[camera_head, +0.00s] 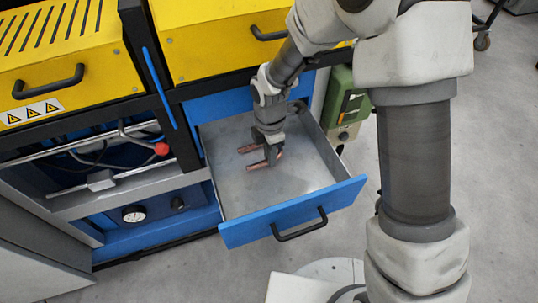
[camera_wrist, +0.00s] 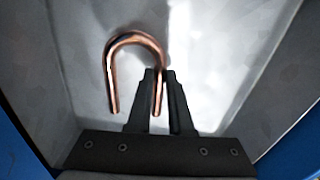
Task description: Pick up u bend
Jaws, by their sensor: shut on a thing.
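The u bend (camera_wrist: 112,80) is a shiny copper tube bent into a U. In the wrist view its curve points up and away from my gripper (camera_wrist: 160,75), with both legs toward it. My gripper is shut on the right leg; the left leg is free, left of the fingers. In the head view my gripper (camera_head: 270,157) reaches down into the open drawer (camera_head: 235,198), and the copper legs of the u bend (camera_head: 249,149) show at its left. I cannot tell whether the u bend touches the drawer floor.
The drawer's blue front (camera_head: 290,212) with a black handle (camera_head: 300,225) and its grey side walls surround my gripper. Yellow drawers (camera_head: 205,45) are above it. A green device (camera_head: 346,105) stands right of the drawer. The rest of the drawer floor looks empty.

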